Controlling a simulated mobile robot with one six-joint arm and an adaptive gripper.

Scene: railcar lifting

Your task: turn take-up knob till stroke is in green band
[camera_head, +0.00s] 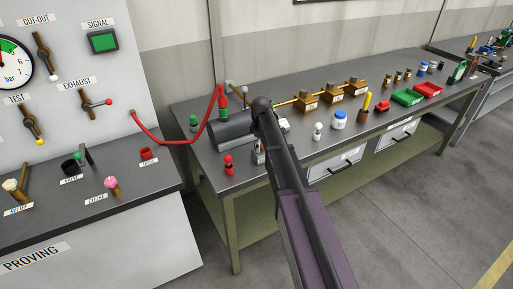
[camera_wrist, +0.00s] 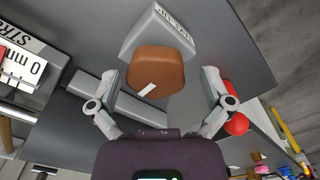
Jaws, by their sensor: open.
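The take-up knob (camera_wrist: 158,72) is a brown-orange rounded block with a white mark. It sits against a grey block (camera_wrist: 160,30) that bears a label. My gripper (camera_wrist: 162,82) is open and empty, with one finger on each side of the knob's near end; I cannot tell whether either finger touches it. The stroke scale (camera_wrist: 22,66) is a white plate partly cut off at the left, with red at its edge; no green band shows there. In the head view my arm hides the knob, beside the grey cylinder (camera_head: 229,131) on the bench.
A red hose (camera_head: 185,141) runs from the panel to the cylinder's fitting. A red-topped item (camera_head: 229,165) stands at the bench's front left. Brass blocks (camera_head: 307,104), a blue-and-white jar (camera_head: 339,120) and green and red trays (camera_head: 408,97) stand to the right.

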